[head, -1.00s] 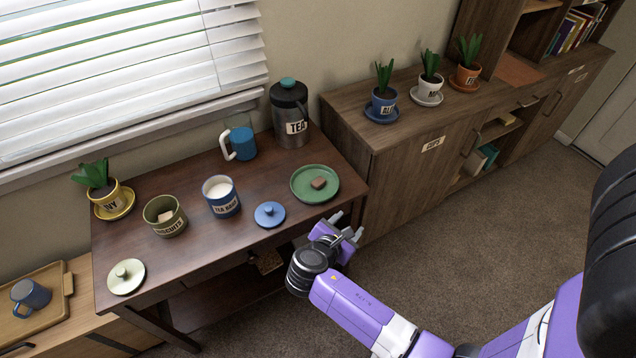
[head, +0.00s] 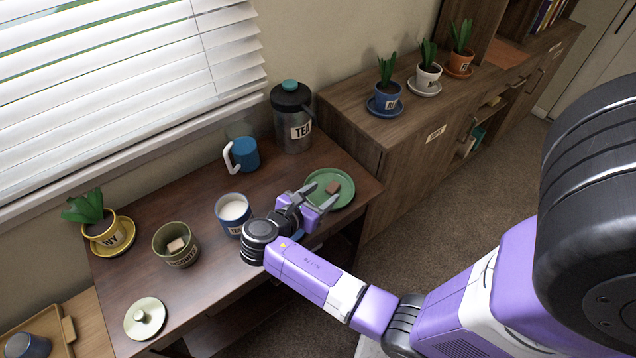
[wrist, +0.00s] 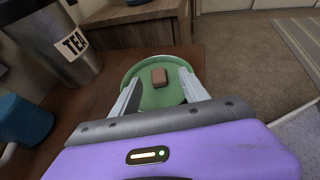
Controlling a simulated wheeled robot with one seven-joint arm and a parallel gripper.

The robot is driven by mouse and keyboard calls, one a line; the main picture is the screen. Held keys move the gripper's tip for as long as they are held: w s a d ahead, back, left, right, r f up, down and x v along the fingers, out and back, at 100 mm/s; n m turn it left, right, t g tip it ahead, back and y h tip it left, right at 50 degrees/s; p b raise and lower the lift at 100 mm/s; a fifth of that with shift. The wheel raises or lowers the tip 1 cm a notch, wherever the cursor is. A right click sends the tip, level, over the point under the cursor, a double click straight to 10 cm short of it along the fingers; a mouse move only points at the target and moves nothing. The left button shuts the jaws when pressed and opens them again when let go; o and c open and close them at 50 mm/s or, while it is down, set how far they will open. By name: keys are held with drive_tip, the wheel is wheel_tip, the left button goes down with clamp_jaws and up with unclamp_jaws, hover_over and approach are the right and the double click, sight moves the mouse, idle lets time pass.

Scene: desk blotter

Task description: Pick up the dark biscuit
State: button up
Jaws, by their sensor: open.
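The dark biscuit (head: 332,187) is a small brown block lying on the green plate (head: 345,199) at the right end of the dark desk. In the wrist view the biscuit (wrist: 159,76) sits ahead of my fingertips, roughly centred between them, on the green plate (wrist: 146,65). My gripper (head: 318,199) is open and empty, its fingertips over the near left part of the plate and short of the biscuit. The fingers (wrist: 158,84) hide parts of the plate's sides in the wrist view.
A blue and white canister (head: 233,213) stands just left of my gripper. A tea canister (head: 292,117) and a blue mug (head: 243,154) stand behind. A green pot (head: 177,246) holds a pale piece. A wooden cabinet (head: 350,135) borders the desk's right end.

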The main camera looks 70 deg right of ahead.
sight(335, 184)
drive_tip(key=shift+w+d+f, duration=0.15)
drive_tip(key=x, duration=0.7)
drive_tip(key=shift+w+f+b, duration=0.15)
drive_tip(key=shift+f+b, duration=0.15)
drive_tip(key=shift+f, duration=0.15)
clamp_jaws()
